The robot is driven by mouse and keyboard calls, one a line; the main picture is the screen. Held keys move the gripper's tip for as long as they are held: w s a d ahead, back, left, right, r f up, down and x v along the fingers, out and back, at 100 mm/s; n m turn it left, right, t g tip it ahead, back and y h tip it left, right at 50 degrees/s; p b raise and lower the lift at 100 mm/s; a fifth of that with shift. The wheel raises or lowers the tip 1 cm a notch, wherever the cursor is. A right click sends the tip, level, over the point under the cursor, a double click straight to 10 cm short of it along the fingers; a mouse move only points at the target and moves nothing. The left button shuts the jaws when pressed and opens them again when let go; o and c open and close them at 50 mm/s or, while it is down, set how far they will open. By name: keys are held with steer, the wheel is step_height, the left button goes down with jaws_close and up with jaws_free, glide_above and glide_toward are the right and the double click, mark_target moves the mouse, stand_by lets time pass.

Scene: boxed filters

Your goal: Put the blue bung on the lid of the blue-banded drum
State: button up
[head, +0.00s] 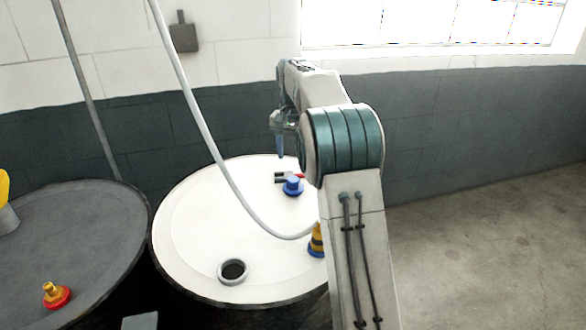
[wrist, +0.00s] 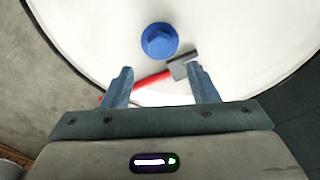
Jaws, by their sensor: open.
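The blue bung (head: 292,186) stands on the white drum lid (head: 190,230), near its far right side. It also shows in the wrist view (wrist: 158,41), just beyond my fingertips and roughly centred between them. A small tool with a red handle and grey head (wrist: 184,68) lies on the lid close beside the bung, across the gap of my fingers. My gripper (wrist: 160,84) is open and empty above the lid; in the head view (head: 280,152) it hangs behind and above the bung. I see no blue band on any drum; the drum sides are mostly hidden.
A raised ring opening (head: 232,271) is at the lid's front. A pale hose (head: 205,130) crosses the lid. A dark drum (head: 85,235) at left bears a red and brass bung (head: 56,295).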

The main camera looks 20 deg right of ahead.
steer(key=s+a+r+n+t, duration=0.1)
steer(key=s+a+r+n, duration=0.15)
steer(key=s, duration=0.65)
steer(key=s+a+r+n+t, duration=0.1)
steer(key=s+r, duration=0.3)
steer(key=s, duration=0.5)
steer(key=s+f+n, duration=0.1)
steer(key=s+f, duration=0.3)
steer(key=s, duration=0.5)
steer(key=s+a+f+n+t, duration=0.1)
steer(key=s+f, duration=0.4)
steer(key=s, duration=0.3)
steer(key=shift+s+a+f, duration=0.2)
steer(key=shift+s+a, duration=0.1)
steer(key=shift+s, duration=0.1)
steer(key=shift+n, duration=0.25)
